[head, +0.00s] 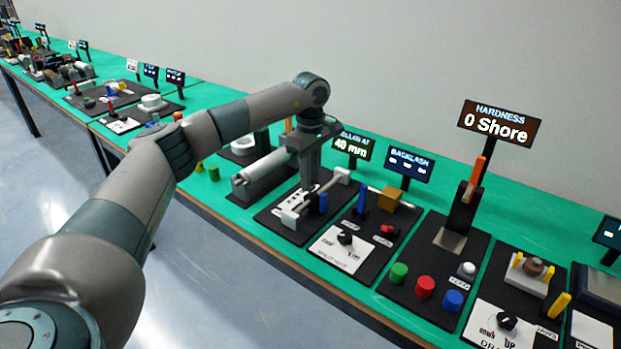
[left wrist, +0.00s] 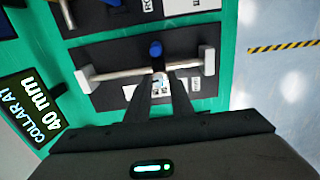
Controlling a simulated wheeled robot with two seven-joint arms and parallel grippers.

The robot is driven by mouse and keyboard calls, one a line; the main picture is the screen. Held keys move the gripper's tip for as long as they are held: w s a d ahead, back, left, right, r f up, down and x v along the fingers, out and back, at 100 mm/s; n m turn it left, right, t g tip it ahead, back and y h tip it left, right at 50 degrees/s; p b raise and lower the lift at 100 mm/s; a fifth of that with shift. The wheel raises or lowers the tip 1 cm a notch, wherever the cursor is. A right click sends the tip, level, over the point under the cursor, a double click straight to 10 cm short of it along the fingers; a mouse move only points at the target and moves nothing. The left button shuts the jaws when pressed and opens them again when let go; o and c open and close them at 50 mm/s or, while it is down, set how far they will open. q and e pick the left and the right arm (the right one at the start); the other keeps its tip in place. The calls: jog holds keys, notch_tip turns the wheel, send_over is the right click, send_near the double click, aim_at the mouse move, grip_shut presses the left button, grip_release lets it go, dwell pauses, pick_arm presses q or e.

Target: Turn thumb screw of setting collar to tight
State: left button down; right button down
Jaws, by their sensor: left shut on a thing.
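The setting collar sits about midway along a pale horizontal rod (left wrist: 117,74) between two white end blocks; my left gripper hides most of it. A small pale part, apparently the thumb screw (left wrist: 159,76), shows between the fingertips of my left gripper (left wrist: 161,82), which is shut on it. In the head view my left gripper (head: 309,184) points down over the rod (head: 328,188). A blue piece (left wrist: 155,49) stands beside the rod, past the fingertips; it also shows in the head view (head: 323,203). Its tip's angle and the screw's tightness cannot be told. My right gripper is not in view.
The collar display (head: 352,144) behind the station reads 40 mm. A backlash board (head: 349,238) with knobs stands close on the right, and a white roller fixture (head: 262,172) on the left. The green table's front edge is near.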

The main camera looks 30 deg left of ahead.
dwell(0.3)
pick_arm(q)
jog(key=c, duration=1.8)
grip_release()
jog(key=shift+r, duration=0.15)
